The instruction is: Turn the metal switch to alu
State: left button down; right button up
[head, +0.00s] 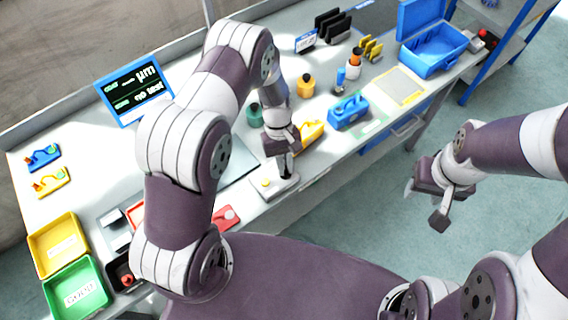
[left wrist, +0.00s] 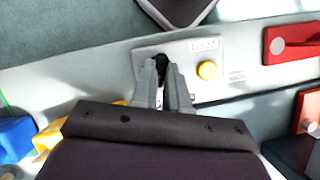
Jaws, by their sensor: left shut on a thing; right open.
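The metal switch is a black knob (left wrist: 162,62) on a light grey box with a small label and a yellow button (left wrist: 207,70). In the left wrist view my left gripper (left wrist: 165,68) has its fingers around the knob, shut on it. The fingers hide most of the knob, and the label is too small to read. In the head view my left gripper (head: 286,168) points down at the switch box (head: 277,187) at the table's front edge. My right gripper (head: 424,207) is open and empty, out over the floor right of the table.
A red part (left wrist: 292,40) lies close to the box in the left wrist view. In the head view a monitor (head: 134,92) stands at the back, yellow (head: 40,262) and green (head: 52,302) bins at left, a blue case (head: 430,62) at the far right.

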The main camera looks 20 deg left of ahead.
pick_arm(q)
jog(key=shift+w+m+y, duration=0.1)
jog(key=shift+m+y, duration=0.2)
jog(key=shift+m, duration=0.7)
jog(key=c, duration=1.1)
grip_release()
jog(key=shift+d, duration=0.1)
jog(key=shift+c, duration=0.2)
jog(key=shift+w+r, duration=0.1)
jog(key=shift+r, duration=0.2)
jog(key=p+v, duration=0.4)
jog(key=v, duration=0.8)
jog(key=shift+p, duration=0.3)
